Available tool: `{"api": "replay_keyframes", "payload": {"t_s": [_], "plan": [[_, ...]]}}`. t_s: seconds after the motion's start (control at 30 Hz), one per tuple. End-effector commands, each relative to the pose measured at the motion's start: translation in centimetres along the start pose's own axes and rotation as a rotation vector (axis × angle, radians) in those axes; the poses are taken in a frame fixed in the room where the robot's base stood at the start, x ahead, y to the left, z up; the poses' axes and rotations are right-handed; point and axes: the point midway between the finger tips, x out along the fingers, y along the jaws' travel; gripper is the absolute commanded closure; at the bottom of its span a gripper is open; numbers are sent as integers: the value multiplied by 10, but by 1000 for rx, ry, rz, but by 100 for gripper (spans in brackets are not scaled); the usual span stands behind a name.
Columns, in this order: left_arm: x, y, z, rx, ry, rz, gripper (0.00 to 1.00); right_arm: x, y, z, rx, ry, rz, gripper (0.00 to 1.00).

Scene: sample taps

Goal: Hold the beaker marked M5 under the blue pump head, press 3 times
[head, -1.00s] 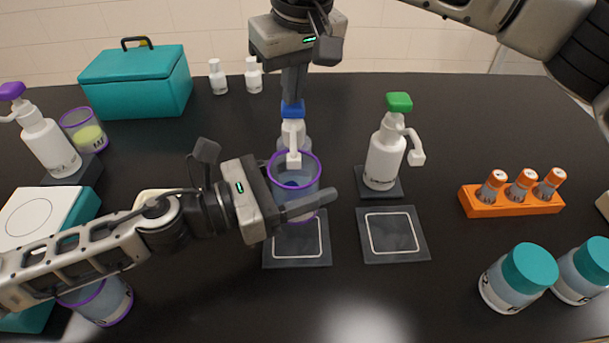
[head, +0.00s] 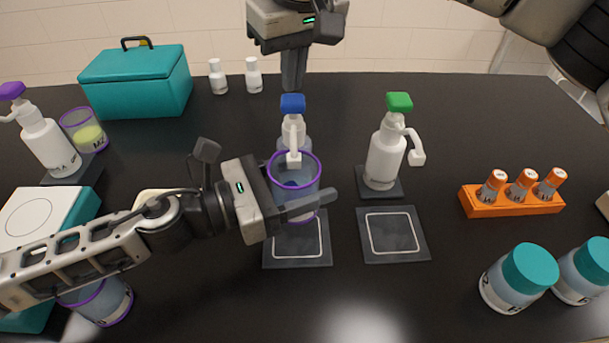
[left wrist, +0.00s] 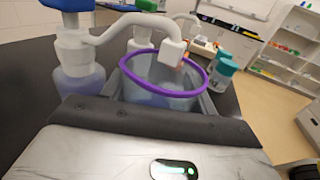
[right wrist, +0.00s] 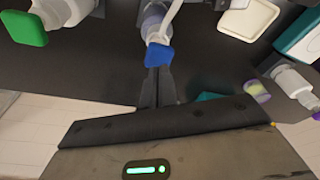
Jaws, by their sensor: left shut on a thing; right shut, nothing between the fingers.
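The pump bottle with the blue pump head (head: 292,104) stands behind a dark pad, its white spout pointing toward the front. A clear beaker with a purple rim (head: 294,172) is under the spout, above the pad; bluish liquid seems to show in it. I cannot read its mark. My left gripper (head: 296,196) is shut around the beaker. The left wrist view shows the spout tip over the beaker's opening (left wrist: 165,75). My right gripper (head: 293,84) is shut and empty, pointing down just above the blue head; the right wrist view shows its tips beside the blue head (right wrist: 159,54).
A green-headed pump bottle (head: 385,155) stands to the right, with an empty pad (head: 393,236) before it. A purple-headed pump (head: 45,140), a beaker with yellowish liquid (head: 84,132) and another purple-rimmed beaker (head: 106,301) are left. An orange rack (head: 512,203) and teal-lidded jars (head: 518,280) are right.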

Motion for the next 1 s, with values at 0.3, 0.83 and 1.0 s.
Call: {"api": "replay_keyframes", "payload": {"t_s": [0.3, 0.83, 1.0], "plan": [[0, 0, 1, 0, -1, 0, 67, 0, 0, 0, 0, 0, 0, 100], [0, 0, 1, 0, -1, 0, 67, 12, 0, 2, 1, -1, 0, 100], [0, 0, 1, 1, -1, 0, 67, 16, 0, 3, 1, 0, 0, 100]]}}
